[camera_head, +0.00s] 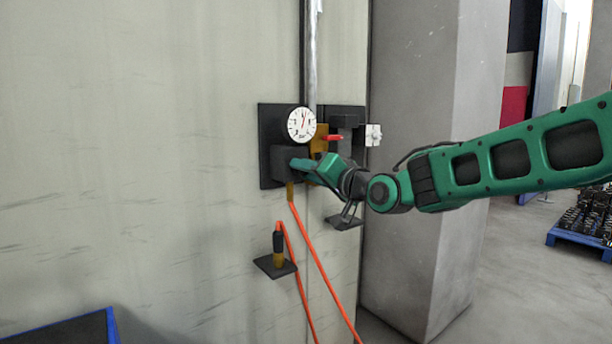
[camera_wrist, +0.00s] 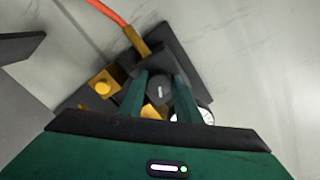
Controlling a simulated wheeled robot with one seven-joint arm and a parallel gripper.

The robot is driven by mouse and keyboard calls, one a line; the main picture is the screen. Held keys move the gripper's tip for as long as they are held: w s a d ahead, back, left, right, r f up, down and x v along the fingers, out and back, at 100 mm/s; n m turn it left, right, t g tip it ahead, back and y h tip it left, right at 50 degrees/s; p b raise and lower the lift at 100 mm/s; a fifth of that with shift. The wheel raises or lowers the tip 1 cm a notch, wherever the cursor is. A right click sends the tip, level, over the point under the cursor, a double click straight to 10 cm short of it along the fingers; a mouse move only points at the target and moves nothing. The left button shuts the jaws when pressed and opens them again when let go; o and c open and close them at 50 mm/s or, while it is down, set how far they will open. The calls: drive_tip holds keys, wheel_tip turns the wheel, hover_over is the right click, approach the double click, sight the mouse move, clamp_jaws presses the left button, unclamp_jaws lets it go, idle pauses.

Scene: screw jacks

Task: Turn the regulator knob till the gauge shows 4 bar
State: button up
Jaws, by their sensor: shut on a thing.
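The round white gauge (camera_head: 301,124) sits on top of the dark regulator body (camera_head: 281,160) on a black wall plate. Its thin red needle points up, slightly right; the numbers are too small to read surely. My gripper (camera_head: 297,164) is at the front of the regulator, shut on the knob, which it hides in the head view. In the wrist view, the dark knob (camera_wrist: 160,92) with a pale mark lies between the two green fingers (camera_wrist: 160,82). The gauge (camera_wrist: 207,115) shows there only in part, beside the right finger.
An orange hose (camera_head: 318,262) hangs below the regulator. A small black bracket (camera_head: 275,267) holds a hose end below. A grey pillar (camera_head: 415,150) stands behind my arm.

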drive_tip(key=shift+w+d+m, duration=0.1)
drive_tip(key=shift+d+m, duration=0.05)
drive_tip(key=shift+m, duration=0.65)
drive_tip(key=shift+w+d+m, duration=0.1)
drive_tip(key=shift+m, duration=0.7)
drive_tip(key=o, duration=1.1)
drive_tip(key=shift+d, duration=0.1)
drive_tip(key=shift+c, duration=0.2)
drive_tip(key=shift+s+a, duration=0.1)
drive_tip(key=shift+a, duration=0.1)
drive_tip(key=shift+s, duration=0.1)
drive_tip(key=v, duration=1)
drive_tip(key=shift+s+d, duration=0.15)
drive_tip(key=shift+d, duration=0.1)
